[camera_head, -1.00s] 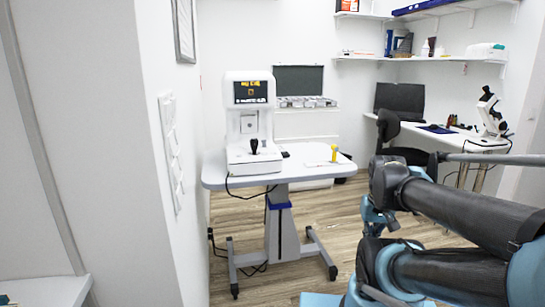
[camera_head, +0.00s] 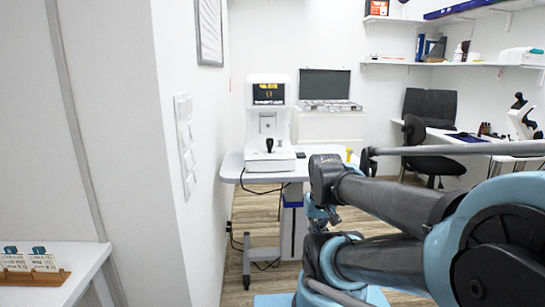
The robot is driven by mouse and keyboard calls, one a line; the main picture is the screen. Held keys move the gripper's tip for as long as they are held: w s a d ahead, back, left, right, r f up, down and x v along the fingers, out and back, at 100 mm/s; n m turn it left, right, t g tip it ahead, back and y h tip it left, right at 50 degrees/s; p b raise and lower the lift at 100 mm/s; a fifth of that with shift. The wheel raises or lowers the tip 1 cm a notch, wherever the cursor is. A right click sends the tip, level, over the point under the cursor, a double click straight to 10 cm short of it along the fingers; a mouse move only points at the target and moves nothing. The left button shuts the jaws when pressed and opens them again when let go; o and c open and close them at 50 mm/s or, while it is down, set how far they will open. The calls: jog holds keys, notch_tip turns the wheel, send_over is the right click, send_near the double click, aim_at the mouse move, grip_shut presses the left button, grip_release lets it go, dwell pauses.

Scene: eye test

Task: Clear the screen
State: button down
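The screen (camera_head: 268,93) is a small dark display at the top of a white eye-test machine (camera_head: 283,160). It is lit, with yellow marks that are too small to read. A black joystick (camera_head: 269,145) stands at the front of the machine's base. The machine stands on a white wheeled table (camera_head: 232,169) ahead of me. My dark and light-blue arm (camera_head: 400,200) is folded across the lower right, in front of the table's right part. I cannot make out my gripper's fingers in this view, and nothing of mine touches the screen.
A white side table (camera_head: 75,258) at lower left holds a wooden rack (camera_head: 30,278) with cards. A white wall (camera_head: 165,200) juts out at left. A yellow object (camera_head: 349,155) stands on the machine's table. A black chair (camera_head: 430,155) and desk are at back right.

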jog(key=shift+a, duration=0.2)
notch_tip(320, 180, up, 22)
jog(key=n+t+y, duration=0.2)
jog(key=n+t, duration=0.6)
jog(key=n, duration=0.3)
send_over(287, 153)
jog(key=s, duration=0.1)
jog(key=shift+f, duration=0.2)
jog(key=shift+s, duration=0.1)
jog(key=shift+f, duration=0.1)
jog(key=shift+w+f, duration=0.2)
jog(key=shift+f, duration=1.25)
jog(key=shift+w+f, duration=0.2)
jog(key=shift+f, duration=1.2)
jog(key=shift+w+f, duration=0.2)
jog(key=shift+f, duration=1.25)
